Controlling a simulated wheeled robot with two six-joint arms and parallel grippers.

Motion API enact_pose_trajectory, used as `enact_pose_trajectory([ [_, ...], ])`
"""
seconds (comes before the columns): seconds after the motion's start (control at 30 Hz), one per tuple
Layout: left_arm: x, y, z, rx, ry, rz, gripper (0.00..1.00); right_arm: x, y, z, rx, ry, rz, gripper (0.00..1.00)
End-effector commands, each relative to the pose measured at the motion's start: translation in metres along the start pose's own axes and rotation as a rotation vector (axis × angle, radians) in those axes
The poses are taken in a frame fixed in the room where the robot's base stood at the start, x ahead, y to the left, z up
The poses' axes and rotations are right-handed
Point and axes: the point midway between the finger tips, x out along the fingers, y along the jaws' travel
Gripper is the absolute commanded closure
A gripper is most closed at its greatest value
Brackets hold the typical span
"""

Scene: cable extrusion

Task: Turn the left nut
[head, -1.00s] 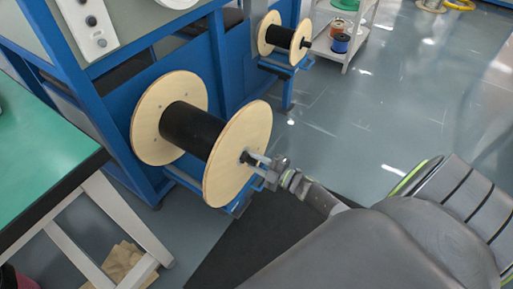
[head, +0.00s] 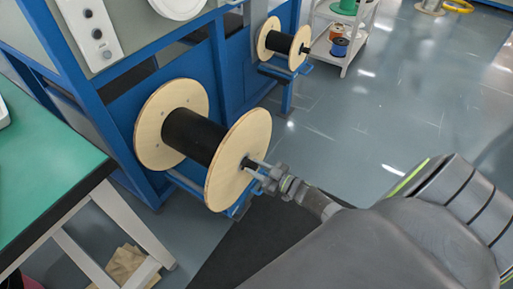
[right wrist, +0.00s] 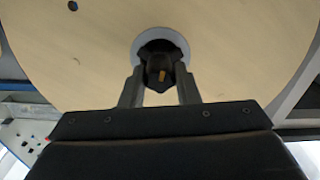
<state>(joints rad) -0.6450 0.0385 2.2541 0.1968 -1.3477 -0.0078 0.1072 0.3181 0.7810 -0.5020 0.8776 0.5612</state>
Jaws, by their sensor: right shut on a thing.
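A large cable spool with pale wooden flanges (head: 242,178) and a black wound core (head: 193,137) sits on the blue machine frame. A dark nut (head: 247,162) is at the hub of its near flange. In the right wrist view, the dark nut (right wrist: 158,62) sits inside a pale ring, with a small yellowish mark at its centre. My right gripper (head: 255,168) reaches the hub from the right and is shut on the nut, one finger on each side. It also shows in the right wrist view (right wrist: 160,80). My left gripper is not in view.
A smaller spool (head: 297,50) stands behind on the same blue frame (head: 238,68). A white shelf (head: 350,50) with coloured reels is beyond it. A green-topped table (head: 45,160) is at the left. The floor (head: 400,110) at the right is open.

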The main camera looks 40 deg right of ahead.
Motion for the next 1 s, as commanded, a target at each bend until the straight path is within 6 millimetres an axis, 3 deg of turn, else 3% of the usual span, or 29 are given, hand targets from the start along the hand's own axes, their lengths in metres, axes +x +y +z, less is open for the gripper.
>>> enact_pose_trajectory([
  [1.0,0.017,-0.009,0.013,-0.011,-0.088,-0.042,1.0,-0.002,0.0,0.001,0.967,-0.004,0.003,0.94],
])
